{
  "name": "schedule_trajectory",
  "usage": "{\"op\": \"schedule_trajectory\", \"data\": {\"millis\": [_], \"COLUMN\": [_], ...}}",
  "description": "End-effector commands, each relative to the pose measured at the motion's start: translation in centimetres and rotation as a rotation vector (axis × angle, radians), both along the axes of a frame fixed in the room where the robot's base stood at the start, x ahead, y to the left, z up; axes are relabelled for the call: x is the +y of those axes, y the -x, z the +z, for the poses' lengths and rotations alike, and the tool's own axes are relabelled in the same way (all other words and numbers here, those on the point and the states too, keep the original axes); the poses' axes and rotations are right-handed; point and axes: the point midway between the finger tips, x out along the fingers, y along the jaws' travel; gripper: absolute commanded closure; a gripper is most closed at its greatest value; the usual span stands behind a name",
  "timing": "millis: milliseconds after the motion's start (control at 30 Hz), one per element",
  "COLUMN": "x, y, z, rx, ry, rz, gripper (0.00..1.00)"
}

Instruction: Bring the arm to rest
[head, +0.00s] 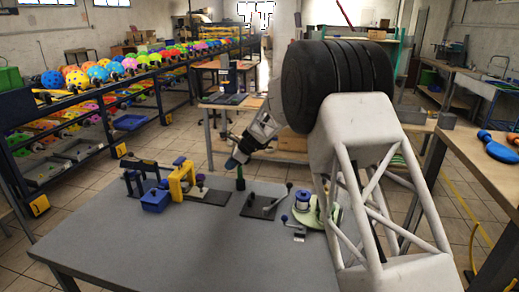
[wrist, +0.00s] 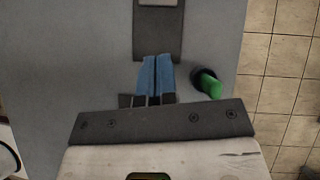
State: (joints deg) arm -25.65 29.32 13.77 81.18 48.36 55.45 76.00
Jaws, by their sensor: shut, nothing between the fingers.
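My gripper (head: 234,161) hangs over the grey table (head: 170,240) in the head view, pointing down and to the left. It is above the table's far part, near the yellow press. In the wrist view its two blue fingers (wrist: 155,75) lie side by side, shut, with nothing between them. My arm hides part of the right side of the table in the head view.
On the table are a yellow press with a blue box (head: 155,200), a small green-topped thing (head: 240,182), also in the wrist view (wrist: 209,85), a dark plate with a lever (head: 262,203) and a purple spool (head: 303,198). The table's front is clear.

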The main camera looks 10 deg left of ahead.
Motion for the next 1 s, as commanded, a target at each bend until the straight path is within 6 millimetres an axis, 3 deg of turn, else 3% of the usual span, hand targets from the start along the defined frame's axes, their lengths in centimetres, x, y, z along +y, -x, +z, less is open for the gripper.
{"op": "schedule_trajectory", "data": {"millis": [167, 367, 667, 1000], "x": [-0.4, -2.6, -9.0, -17.0], "y": [0.1, 0.9, 3.8, 8.5], "z": [0.3, 2.2, 6.9, 11.9], "rx": [-0.007, -0.046, -0.158, -0.292], "ry": [0.002, 0.013, 0.054, 0.114], "rz": [0.005, 0.032, 0.125, 0.252], "gripper": [1.00, 1.00, 1.00, 1.00]}}
